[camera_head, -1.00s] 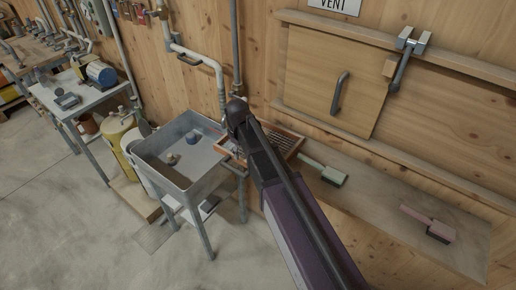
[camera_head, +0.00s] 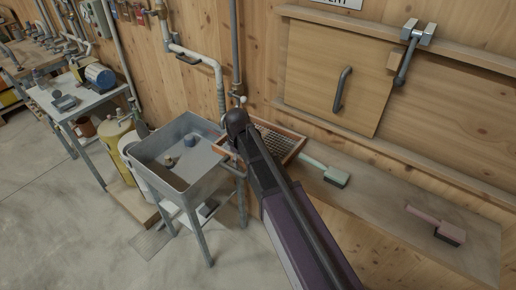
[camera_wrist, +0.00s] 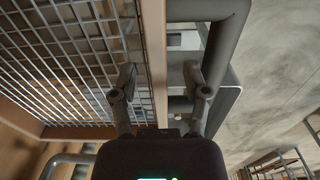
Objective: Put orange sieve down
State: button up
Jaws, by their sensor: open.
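The orange sieve (camera_head: 279,139) has an orange-brown rim and a wire mesh. In the head view it lies at the left end of the wooden ledge, beside the sink, partly hidden behind my arm. In the wrist view its mesh (camera_wrist: 65,75) fills the upper left, and its pale rim (camera_wrist: 156,60) runs between my fingers. My gripper (camera_wrist: 160,85) is open, with one finger on each side of the rim and gaps showing. In the head view my arm hides the fingers. I cannot tell whether the sieve rests fully on the ledge.
A green-handled brush (camera_head: 325,172) and a pink-handled brush (camera_head: 436,224) lie on the wooden ledge (camera_head: 385,195). A grey sink (camera_head: 172,180) stands at the left. A hatch panel (camera_head: 333,75) is on the wall behind. Bare ledge lies between the brushes.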

grip_shut()
jog(key=shift+r, duration=0.15)
dwell(0.5)
jog(key=shift+s+a+r+p, duration=0.1)
jog(key=shift+s+r+p, duration=0.05)
jog(key=shift+r+p, duration=0.35)
notch_tip(320, 180, up, 6)
jog(key=p, duration=0.6)
jog(key=s+a, duration=1.2)
jog(key=s, duration=0.3)
jog(key=shift+s+f, duration=0.15)
jog(key=shift+s, duration=0.1)
jog(key=shift+w, duration=0.1)
dwell(0.5)
